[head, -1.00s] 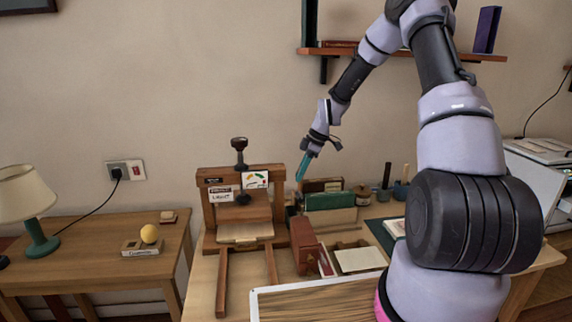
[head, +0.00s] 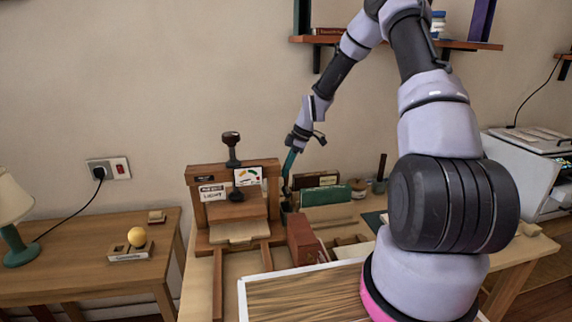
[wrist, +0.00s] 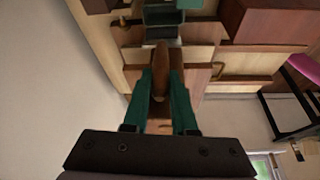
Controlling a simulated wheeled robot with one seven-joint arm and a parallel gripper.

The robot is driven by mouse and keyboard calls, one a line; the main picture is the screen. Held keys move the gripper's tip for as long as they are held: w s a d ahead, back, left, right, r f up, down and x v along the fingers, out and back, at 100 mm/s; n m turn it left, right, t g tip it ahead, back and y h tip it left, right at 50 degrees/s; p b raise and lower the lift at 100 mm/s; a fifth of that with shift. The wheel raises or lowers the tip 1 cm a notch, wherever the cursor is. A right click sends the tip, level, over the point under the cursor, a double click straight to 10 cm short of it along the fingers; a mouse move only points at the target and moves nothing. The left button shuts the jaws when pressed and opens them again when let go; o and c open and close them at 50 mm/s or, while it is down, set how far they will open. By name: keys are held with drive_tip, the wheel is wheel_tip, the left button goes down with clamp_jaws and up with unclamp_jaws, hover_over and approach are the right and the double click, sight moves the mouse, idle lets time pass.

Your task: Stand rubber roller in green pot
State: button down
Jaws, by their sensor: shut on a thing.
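My gripper (head: 287,176) has teal fingers and points down just right of the wooden press, in front of the wall. In the wrist view its fingers (wrist: 160,80) are shut on a brown wooden handle, which I take to be the rubber roller (wrist: 161,62). The roller's far end cannot be made out clearly. A dark, squarish, open-looking thing (wrist: 163,16) lies beyond the handle in the wrist view; I cannot tell whether it is the green pot. In the head view a small dark form (head: 287,206) stands below the gripper, beside the press.
The wooden press (head: 203,213) stands left of the gripper and a reddish-brown box (head: 302,240) in front. A green box (head: 320,196) and a small greenish jar (head: 357,188) stand to the right. A wall shelf (head: 455,44) is above right.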

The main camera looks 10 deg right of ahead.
sight(286, 188)
drive_tip(key=shift+f, duration=4.4)
drive_tip(key=c, duration=0.6)
unclamp_jaws()
drive_tip(key=shift+c, duration=0.2)
drive_tip(key=v, duration=1)
drive_tip(key=shift+r, duration=0.4)
drive_tip(key=shift+d, duration=0.1)
